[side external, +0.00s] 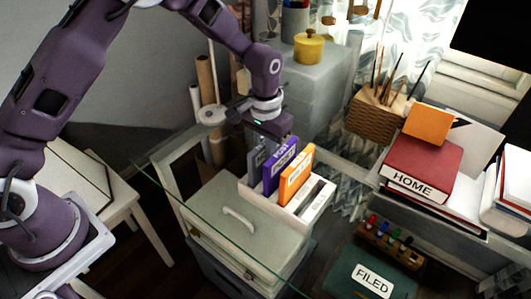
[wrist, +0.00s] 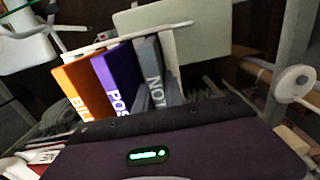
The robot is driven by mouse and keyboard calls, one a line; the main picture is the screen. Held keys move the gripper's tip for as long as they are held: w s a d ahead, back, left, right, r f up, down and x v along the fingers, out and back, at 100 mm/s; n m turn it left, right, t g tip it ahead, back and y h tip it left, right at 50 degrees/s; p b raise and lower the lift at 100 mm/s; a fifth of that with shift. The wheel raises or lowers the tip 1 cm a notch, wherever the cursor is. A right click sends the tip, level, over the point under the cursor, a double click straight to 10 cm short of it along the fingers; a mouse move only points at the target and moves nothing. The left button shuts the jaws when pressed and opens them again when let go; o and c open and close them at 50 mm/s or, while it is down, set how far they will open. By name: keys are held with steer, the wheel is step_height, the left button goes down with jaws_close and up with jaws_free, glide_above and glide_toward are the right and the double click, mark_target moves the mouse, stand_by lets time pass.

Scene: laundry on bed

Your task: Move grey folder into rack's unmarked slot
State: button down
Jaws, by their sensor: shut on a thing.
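The grey folder (side external: 257,156) is upright at the left end of the white rack (side external: 265,203), beside a purple folder (side external: 281,163). In the wrist view the grey folder (wrist: 149,72) shows white letters reading "NOT", the rest cut off. My gripper (side external: 266,139) is above it, shut on its top edge; the fingertips are mostly hidden. I cannot tell whether the folder's bottom is still seated in its slot. An orange folder (side external: 297,174) stands right of the purple one. Bare rack with dark openings lies right of the orange folder; I cannot tell which slot is unmarked.
The rack stands on a pale lidded box (side external: 228,215) with a handle. A glass edge runs across in front. A wicker basket (side external: 378,113) and a red book (side external: 421,166) marked HOME are at right. A green "FILED" box (side external: 365,272) is lower right. Rolled tubes (side external: 207,78) stand behind my gripper.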

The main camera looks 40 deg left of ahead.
steer(key=shift+f, duration=0.1)
steer(key=c, duration=1.4)
jaws_free()
steer(key=shift+c, duration=0.2)
step_height(320, 180, up, 12)
steer(key=shift+r, duration=0.25)
